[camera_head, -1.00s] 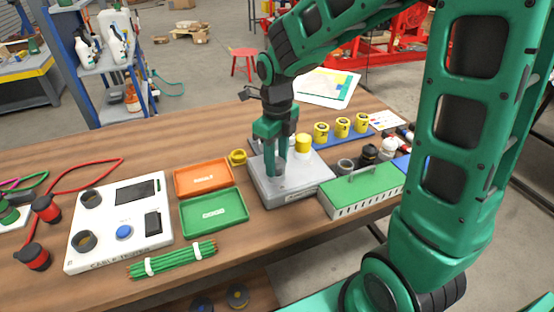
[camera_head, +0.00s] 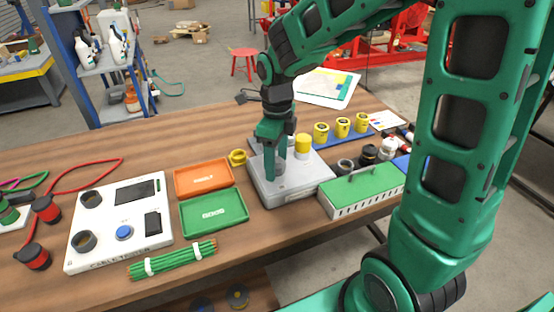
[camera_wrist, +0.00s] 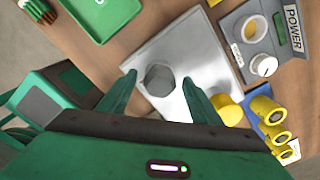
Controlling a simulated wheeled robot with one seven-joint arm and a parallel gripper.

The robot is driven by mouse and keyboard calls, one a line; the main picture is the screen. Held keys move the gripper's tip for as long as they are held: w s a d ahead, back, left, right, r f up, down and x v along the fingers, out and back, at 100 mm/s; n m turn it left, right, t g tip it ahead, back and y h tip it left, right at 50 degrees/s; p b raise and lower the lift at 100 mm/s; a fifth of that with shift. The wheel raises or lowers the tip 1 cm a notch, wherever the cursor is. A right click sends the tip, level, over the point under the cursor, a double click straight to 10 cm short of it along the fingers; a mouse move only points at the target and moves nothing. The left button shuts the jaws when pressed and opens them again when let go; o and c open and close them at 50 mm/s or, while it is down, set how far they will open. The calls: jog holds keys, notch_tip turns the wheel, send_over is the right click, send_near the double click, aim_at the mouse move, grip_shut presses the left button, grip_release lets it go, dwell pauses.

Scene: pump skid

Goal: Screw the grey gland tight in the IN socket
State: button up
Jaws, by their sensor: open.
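The grey gland (camera_wrist: 161,77) stands on top of the silver box (camera_head: 305,181), whose lid also shows in the wrist view (camera_wrist: 190,50). An IN label is not readable, and the socket under the gland is hidden. My gripper (camera_wrist: 158,95) is open, pointing down over the box, with a finger on either side of the gland and visible gaps between. In the head view my gripper (camera_head: 273,170) hides most of the gland. A yellow gland (camera_head: 303,145) stands on the box's far side, right of my gripper.
Green (camera_head: 214,211) and orange (camera_head: 203,177) trays lie to the left. Several yellow parts (camera_head: 321,133) stand on a blue strip behind. A cable tester (camera_head: 121,222) lies at far left.

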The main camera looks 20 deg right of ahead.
jog(key=n, duration=0.6)
jog(key=shift+n, duration=0.4)
jog(key=shift+c, duration=0.2)
jog(key=c, duration=1.1)
jog(key=shift+o, duration=0.2)
jog(key=m, duration=0.4)
jog(key=shift+m, duration=0.4)
jog(key=m, duration=0.4)
jog(key=o, duration=1.1)
